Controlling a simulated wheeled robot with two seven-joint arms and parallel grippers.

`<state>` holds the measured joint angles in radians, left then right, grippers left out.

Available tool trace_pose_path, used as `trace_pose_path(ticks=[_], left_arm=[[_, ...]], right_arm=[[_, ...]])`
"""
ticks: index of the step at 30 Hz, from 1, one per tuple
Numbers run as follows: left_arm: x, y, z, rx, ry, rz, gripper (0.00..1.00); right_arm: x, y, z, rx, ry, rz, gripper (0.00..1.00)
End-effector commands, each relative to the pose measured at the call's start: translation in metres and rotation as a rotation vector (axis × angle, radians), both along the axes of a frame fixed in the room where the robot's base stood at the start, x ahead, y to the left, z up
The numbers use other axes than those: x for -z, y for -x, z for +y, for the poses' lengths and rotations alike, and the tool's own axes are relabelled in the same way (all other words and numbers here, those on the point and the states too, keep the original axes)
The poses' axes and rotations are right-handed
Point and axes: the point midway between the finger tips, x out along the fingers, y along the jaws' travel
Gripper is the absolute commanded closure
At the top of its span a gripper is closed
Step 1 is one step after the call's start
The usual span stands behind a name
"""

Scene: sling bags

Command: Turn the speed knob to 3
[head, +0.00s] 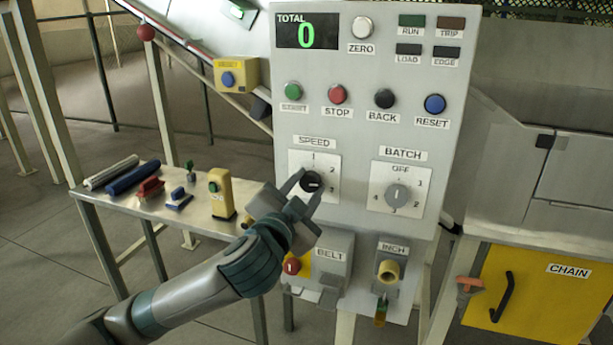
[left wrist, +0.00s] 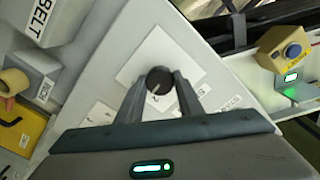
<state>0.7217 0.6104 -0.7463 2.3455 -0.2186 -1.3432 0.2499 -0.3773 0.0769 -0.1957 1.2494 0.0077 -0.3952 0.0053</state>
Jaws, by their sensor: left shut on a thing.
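The black speed knob (head: 312,181) sits on a white dial plate under the SPEED label on the grey control panel (head: 357,130). The figures 1, 2 and 3 run from the top down the plate's right side. A pale mark on the knob points roughly right, but its exact number is hard to read. My left gripper (head: 304,187) is shut on the knob, one finger on each side. The left wrist view also shows the knob (left wrist: 160,80) between the fingertips. My right gripper is not in view.
The batch dial (head: 398,196) is to the right of the speed dial. Several push buttons are above. The BELT box (head: 333,262) and INCH box (head: 389,270) are below. A table with brushes and a yellow device (head: 221,194) stands left.

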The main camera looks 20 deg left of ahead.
Motion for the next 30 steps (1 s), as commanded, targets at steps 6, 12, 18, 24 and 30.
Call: trace_pose_path(ticks=[6, 12, 18, 24, 30], left_arm=[[-0.003, 0.0, 0.0, 0.0, -0.175, -0.003, 0.89], [-0.003, 0.0, 0.0, 0.001, -0.308, -0.008, 0.89], [-0.003, 0.0, 0.0, 0.001, -0.434, -0.012, 0.89], [-0.002, 0.0, 0.0, 0.002, -0.545, -0.017, 0.89], [0.0, 0.0, 0.0, 0.001, -0.61, -0.018, 0.89]], right_arm=[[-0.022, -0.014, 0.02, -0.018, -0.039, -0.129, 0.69], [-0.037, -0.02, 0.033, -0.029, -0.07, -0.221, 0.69], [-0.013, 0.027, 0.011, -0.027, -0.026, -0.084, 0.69], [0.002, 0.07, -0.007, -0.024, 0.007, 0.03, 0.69], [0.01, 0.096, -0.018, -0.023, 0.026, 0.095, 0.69]])
